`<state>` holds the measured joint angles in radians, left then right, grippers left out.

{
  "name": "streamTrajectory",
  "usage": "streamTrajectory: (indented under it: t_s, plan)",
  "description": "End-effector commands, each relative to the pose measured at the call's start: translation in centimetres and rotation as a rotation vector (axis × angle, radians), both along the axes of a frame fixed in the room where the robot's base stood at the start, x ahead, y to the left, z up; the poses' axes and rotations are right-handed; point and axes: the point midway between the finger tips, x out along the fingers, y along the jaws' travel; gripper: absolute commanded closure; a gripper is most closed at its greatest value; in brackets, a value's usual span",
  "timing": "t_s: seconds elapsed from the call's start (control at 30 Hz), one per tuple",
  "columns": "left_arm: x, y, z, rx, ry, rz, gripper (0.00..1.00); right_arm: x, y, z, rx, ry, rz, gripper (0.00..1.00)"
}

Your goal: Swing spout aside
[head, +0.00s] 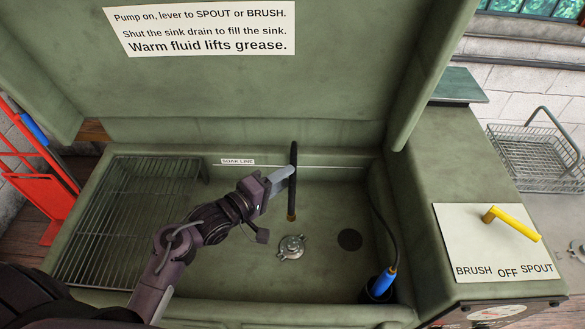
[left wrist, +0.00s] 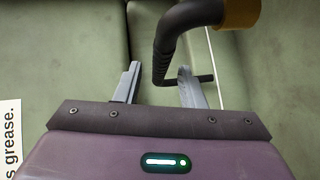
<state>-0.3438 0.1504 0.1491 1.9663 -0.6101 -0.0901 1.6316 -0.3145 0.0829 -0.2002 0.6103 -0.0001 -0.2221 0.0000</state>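The spout (head: 292,200) is a dark tube with a brass tip, reaching from the sink's back wall forward over the basin. In the left wrist view the spout (left wrist: 192,17) curves down between my fingers, its brass-coloured end at the top. My left gripper (head: 284,174) is at the spout's left side in the head view, its fingers against or very near the tube. In the left wrist view the left gripper (left wrist: 160,70) has its fingers apart, with the dark tube in the gap. Contact with either finger is unclear. My right gripper is out of view.
The green sink basin (head: 325,270) holds a round metal fitting (head: 291,247) and a dark drain hole (head: 350,239). A wire rack (head: 120,220) fills its left side. A blue-handled brush (head: 383,282) stands at right. The yellow lever (head: 512,224) is on the BRUSH/OFF/SPOUT plate.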

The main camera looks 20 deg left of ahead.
Motion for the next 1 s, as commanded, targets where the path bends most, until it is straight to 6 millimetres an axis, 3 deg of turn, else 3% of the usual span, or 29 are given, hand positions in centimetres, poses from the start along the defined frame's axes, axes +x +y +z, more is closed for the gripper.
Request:
streamTrajectory:
  t_s: [0.2, 0.4, 0.57, 0.83, 1.0]
  plan:
    - [2.5, -1.4, -0.3, -0.001, -0.001, -0.001, 0.64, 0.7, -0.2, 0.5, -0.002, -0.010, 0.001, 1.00]
    - [3.1, -1.7, -0.5, 0.001, 0.000, 0.000, 0.64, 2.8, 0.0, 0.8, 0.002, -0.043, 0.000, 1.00]
    - [3.1, -1.7, -0.5, 0.001, 0.000, -0.001, 0.64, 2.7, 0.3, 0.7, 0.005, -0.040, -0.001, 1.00]
    - [3.0, -1.7, -0.5, 0.000, 0.000, -0.001, 0.98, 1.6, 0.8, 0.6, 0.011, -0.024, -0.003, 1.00]
    - [3.0, -1.7, -0.5, 0.000, 0.001, -0.001, 1.00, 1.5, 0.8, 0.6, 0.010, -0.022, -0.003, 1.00]
